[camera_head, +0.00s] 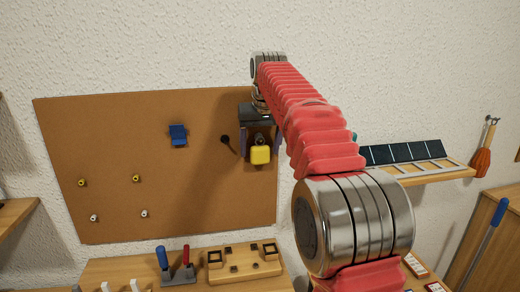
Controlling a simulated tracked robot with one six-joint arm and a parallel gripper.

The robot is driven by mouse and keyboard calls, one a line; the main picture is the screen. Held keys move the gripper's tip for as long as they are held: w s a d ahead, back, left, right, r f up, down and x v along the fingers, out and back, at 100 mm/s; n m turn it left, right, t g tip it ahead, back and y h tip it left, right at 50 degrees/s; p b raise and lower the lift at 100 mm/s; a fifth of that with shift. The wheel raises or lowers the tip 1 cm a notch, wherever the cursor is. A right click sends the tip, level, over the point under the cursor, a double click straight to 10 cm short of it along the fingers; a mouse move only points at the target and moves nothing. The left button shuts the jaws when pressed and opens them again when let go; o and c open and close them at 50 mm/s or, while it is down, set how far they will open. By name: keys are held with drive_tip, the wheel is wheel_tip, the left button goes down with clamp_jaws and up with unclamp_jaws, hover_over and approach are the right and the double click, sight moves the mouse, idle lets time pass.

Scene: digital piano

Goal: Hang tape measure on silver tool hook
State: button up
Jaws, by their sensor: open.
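The yellow tape measure (260,155) is in front of the brown pegboard, near its right edge, just below my gripper. My gripper (262,146) points down the board with its dark fingers open, one on each side of the tape measure's top. A small dark and silvery part shows right above the yellow body, between the fingers. I cannot tell whether it is the silver tool hook or part of the tape measure, nor whether the tape measure hangs on it.
The pegboard (110,130) carries a blue holder (178,136), a dark knob (225,140) and several small pegs. Below are a wooden block (245,262) and a stand with blue and red handles (178,270). A wooden shelf (430,172) is at right.

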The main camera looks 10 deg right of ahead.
sight(261, 139)
drive_tip(key=shift+v, duration=2.1)
drive_tip(key=v, duration=0.7)
drive_tip(key=shift+r, duration=0.15)
drive_tip(key=shift+s, duration=0.1)
